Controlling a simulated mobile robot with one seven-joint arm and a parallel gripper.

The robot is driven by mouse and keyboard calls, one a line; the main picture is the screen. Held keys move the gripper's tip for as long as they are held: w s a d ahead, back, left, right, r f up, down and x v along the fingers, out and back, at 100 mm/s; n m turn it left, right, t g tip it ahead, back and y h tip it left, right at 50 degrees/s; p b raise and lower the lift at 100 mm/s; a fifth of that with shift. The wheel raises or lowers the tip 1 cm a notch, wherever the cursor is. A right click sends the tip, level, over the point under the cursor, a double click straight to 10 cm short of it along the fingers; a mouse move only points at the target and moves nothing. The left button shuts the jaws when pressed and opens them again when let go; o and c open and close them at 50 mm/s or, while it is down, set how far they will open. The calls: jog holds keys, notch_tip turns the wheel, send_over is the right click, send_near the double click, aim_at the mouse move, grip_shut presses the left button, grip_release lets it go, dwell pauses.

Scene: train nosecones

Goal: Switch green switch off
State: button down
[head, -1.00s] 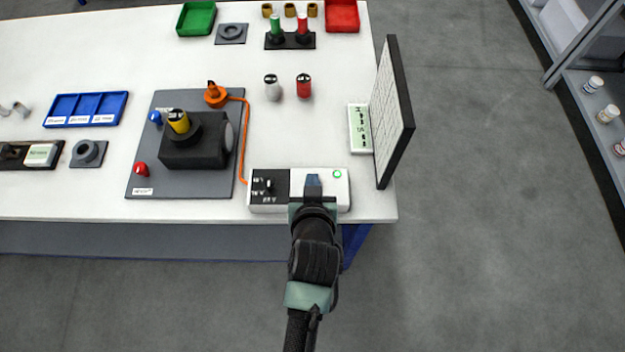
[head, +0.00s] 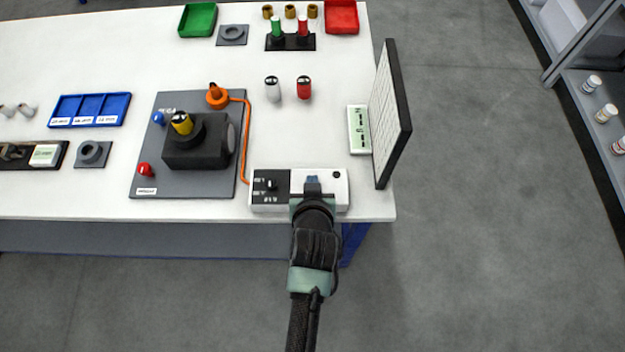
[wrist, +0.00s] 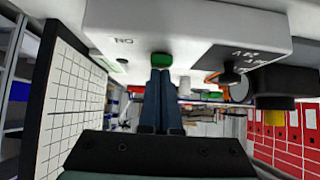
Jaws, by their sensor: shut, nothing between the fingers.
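The switch box (head: 278,203), white with a black panel, sits at the table's front edge. A green switch (wrist: 161,60) shows on the box in the wrist view, right at my fingertips; contact cannot be told for sure. In the head view the switch is hidden by my gripper (head: 312,182). A round indicator (head: 336,174) at the box's right end is dark. My gripper also shows in the wrist view (wrist: 161,74), its dark blue fingers shut together with nothing between them.
A framed grid panel (head: 392,115) stands upright right of the box, with a small green-and-white block (head: 359,130) beside it. An orange cable (head: 247,140) runs from the box to a grey fixture plate (head: 190,187). Open floor lies right of the table.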

jog(key=shift+w+r, duration=0.2)
jog(key=shift+w, duration=0.55)
jog(key=shift+r, duration=0.1)
jog(key=r+p, duration=0.4)
jog(key=shift+w, duration=0.25)
jog(key=shift+s+a+r, duration=0.1)
jog(key=shift+s+r, duration=0.05)
jog(key=shift+r, duration=0.15)
jog(key=w+r+b+v, duration=0.1)
jog(key=v, duration=0.8)
jog(key=shift+r, duration=0.25)
jog(key=shift+w, duration=0.15)
